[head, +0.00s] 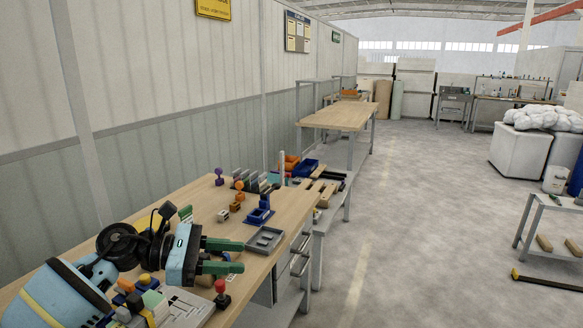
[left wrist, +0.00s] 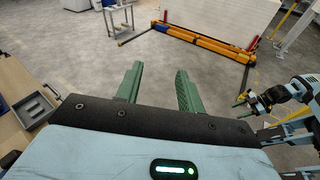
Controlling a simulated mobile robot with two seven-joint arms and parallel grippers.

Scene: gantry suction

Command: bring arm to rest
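My left gripper (head: 238,256) reaches in from the lower left in the head view, above the near part of the wooden workbench (head: 190,196). Its two green fingers point right and stand apart with nothing between them. In the left wrist view the same fingers (left wrist: 157,85) show a wide gap with bare grey floor behind. My right gripper (left wrist: 240,102) shows at the right edge of the left wrist view, with small green fingers; whether they are apart is too small to tell. The right arm is not in the head view.
A grey tray (head: 265,240) and a blue holder (head: 259,213) stand on the bench beyond the left gripper. A red-knobbed joystick (head: 221,293) and several coloured blocks lie close to it.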

